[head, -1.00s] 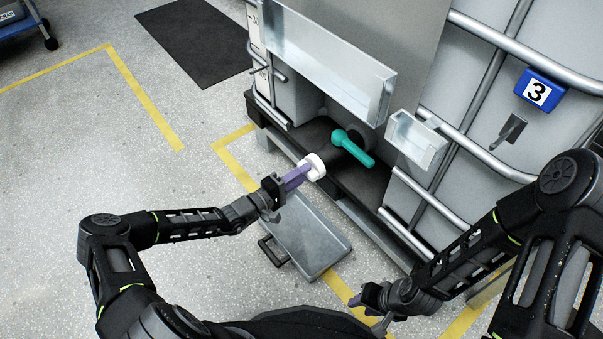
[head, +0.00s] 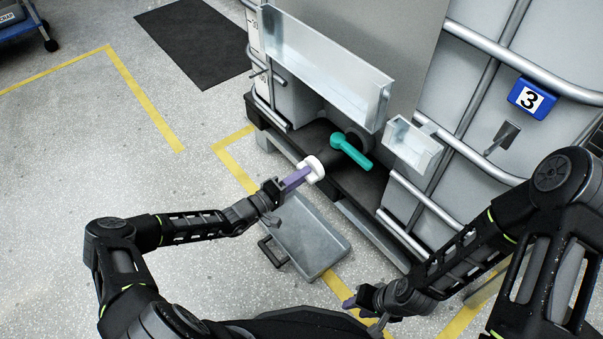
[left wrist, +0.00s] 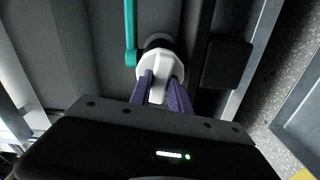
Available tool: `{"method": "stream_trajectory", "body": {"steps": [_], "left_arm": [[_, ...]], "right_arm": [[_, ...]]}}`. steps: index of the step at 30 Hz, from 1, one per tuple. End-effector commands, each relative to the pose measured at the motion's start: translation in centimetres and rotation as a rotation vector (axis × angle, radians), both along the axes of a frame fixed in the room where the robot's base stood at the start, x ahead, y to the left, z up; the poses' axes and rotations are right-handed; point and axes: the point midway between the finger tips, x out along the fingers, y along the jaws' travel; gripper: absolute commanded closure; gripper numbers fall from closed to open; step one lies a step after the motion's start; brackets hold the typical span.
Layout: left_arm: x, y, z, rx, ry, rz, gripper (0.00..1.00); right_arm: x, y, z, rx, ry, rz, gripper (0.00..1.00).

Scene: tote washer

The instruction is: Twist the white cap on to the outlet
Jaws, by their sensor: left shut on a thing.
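The white cap (head: 314,169) sits at the open end of the dark outlet (head: 327,157), below the teal valve handle (head: 352,148). My left gripper (head: 300,177) is shut on the cap, its purple fingers reaching it from the front left. In the left wrist view the fingers (left wrist: 161,88) sit on both sides of the rib across the cap (left wrist: 156,71). The cap hides the outlet's mouth, so I cannot tell how far it is threaded. My right gripper (head: 352,302) is low, near the front, away from the outlet; its jaws are too small to read.
A grey metal tray (head: 318,246) lies on the floor below the outlet. A sheet-metal box (head: 413,142) and a long metal holder (head: 325,65) hang on the tank above. Tubular cage bars (head: 430,205) run at the right.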

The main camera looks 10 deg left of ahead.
Motion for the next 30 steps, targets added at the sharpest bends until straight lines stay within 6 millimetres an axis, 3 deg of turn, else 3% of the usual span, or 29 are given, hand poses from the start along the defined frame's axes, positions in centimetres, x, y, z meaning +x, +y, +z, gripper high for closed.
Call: {"method": "stream_trajectory", "body": {"steps": [30], "left_arm": [[0.0, -0.4, 0.5, 0.649, -0.543, -0.001, 1.00]], "right_arm": [[-0.7, 0.6, 6.3, 0.009, 0.010, 0.018, 0.64]]}}
